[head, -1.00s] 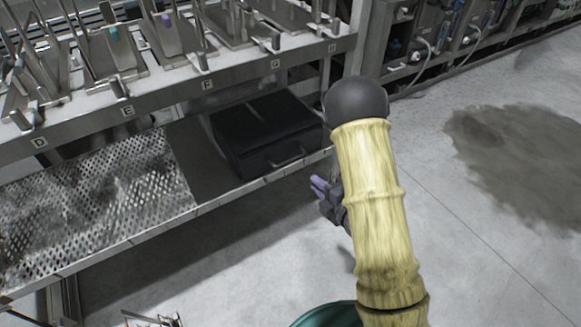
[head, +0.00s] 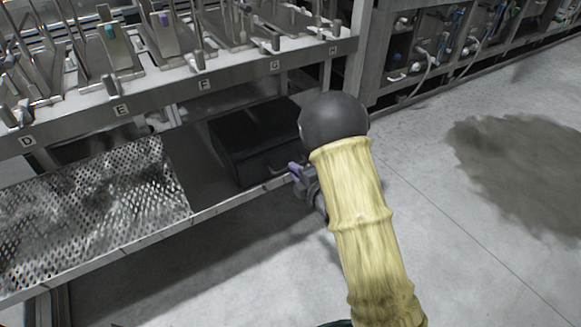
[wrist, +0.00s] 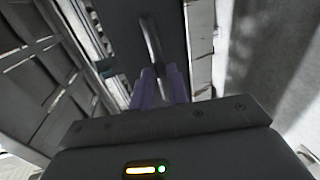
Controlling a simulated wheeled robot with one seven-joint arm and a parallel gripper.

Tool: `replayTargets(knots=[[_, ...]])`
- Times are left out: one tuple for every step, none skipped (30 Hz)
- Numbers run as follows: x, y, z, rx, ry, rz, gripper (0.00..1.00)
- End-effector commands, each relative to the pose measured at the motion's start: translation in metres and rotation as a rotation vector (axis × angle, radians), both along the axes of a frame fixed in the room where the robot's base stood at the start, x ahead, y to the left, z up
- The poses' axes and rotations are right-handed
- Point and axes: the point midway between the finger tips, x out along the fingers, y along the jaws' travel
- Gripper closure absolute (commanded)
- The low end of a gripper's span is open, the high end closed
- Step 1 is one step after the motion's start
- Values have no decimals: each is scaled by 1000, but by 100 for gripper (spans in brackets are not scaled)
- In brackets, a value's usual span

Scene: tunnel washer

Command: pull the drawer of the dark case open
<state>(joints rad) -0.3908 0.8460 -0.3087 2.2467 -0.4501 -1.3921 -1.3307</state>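The dark case (head: 250,140) sits on the lower shelf of the metal rack, its drawer front facing the aisle. I see no gap at the drawer front in the head view. A bar handle (head: 279,170) stands out from the front; it also shows in the wrist view (wrist: 151,38). My gripper (head: 296,171) is at the right end of the handle, its purple fingers a small distance apart. In the wrist view my gripper (wrist: 162,77) has the near part of the handle between or just before its fingertips. I cannot tell whether they grip it. My arm hides the case's right side.
A perforated metal panel (head: 95,215) lies on the shelf left of the case. The shelf's front edge (head: 200,214) runs just below the case. Lettered stations with metal plates stand above. The floor (head: 440,210) to the right is clear, with a dark stain.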

Motion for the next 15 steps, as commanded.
replayTargets(knots=[[7, 5, -2, 0, -1, 2, 83], [10, 7, -3, 0, 0, 2, 83], [14, 10, -4, 0, -1, 2, 83], [17, 12, -4, 1, -1, 1, 83], [19, 13, -5, 1, -1, 1, 83], [22, 15, -6, 1, 1, 0, 83], [23, 16, -6, 1, 1, 0, 83], [24, 16, -7, 1, 1, 0, 83], [25, 17, -7, 1, 1, 0, 83], [25, 17, -7, 1, 1, 0, 83], [25, 17, -7, 1, 1, 0, 83], [25, 17, -7, 1, 1, 0, 83], [25, 17, -7, 1, 1, 0, 83], [25, 17, -7, 1, 1, 0, 83], [25, 17, -7, 1, 1, 0, 83]])
